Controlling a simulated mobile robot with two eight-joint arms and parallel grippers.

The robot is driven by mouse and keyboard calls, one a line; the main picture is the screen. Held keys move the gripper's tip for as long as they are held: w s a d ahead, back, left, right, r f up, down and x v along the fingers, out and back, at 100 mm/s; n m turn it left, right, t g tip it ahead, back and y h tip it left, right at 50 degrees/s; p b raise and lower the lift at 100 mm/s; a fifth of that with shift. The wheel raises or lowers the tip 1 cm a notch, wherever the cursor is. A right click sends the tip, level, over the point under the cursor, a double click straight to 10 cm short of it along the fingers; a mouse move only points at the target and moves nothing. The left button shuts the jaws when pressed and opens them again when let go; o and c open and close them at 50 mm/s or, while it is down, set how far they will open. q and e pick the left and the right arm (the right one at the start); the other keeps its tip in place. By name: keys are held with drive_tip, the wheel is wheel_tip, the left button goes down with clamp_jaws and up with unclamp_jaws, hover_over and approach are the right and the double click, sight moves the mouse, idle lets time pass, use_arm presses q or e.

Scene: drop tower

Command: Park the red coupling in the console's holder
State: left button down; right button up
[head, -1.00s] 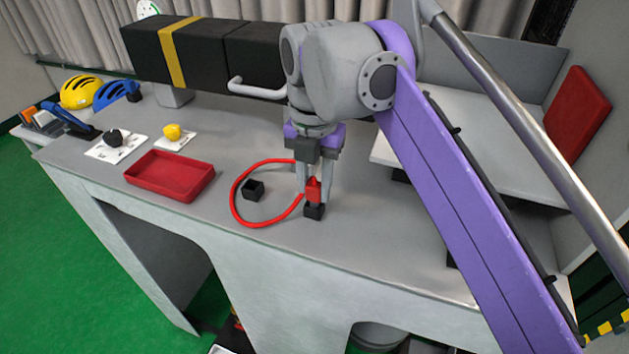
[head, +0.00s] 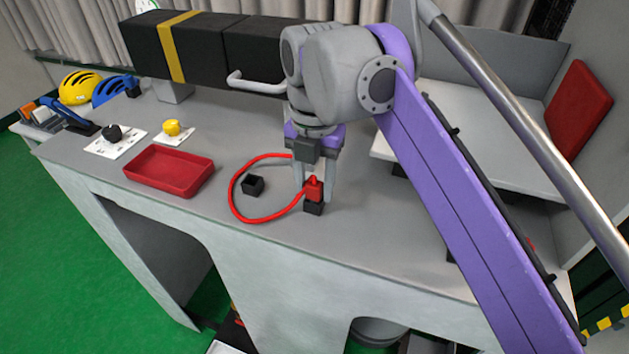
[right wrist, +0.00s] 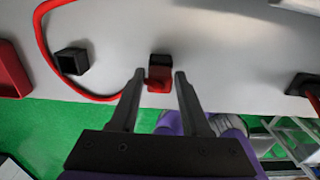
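The red coupling (head: 314,188) stands upright at a small black block (head: 314,208) on the grey console (head: 390,240); I cannot tell how deep it sits. The red hose (head: 233,200) curves from it in a loop to the left. In the right wrist view the coupling (right wrist: 160,78) lies between the fingertips of my right gripper (right wrist: 160,74), with a gap on each side. My right gripper (head: 314,190) is open around it, fingers pointing down. A second black holder (head: 253,186), hollow and empty, stands inside the loop. My left gripper is out of view.
A red tray (head: 169,172) is left of the hose. Behind it are a yellow knob (head: 172,128) and a black knob (head: 113,133) on white plates. A black beam with a yellow band (head: 172,50) hangs behind. The console's front edge is close to the coupling.

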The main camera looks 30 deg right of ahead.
drive_tip(key=shift+o, duration=1.3)
wheel_tip(320, 180, up, 11)
drive_tip(key=p, duration=0.2)
drive_tip(key=shift+f, duration=0.15)
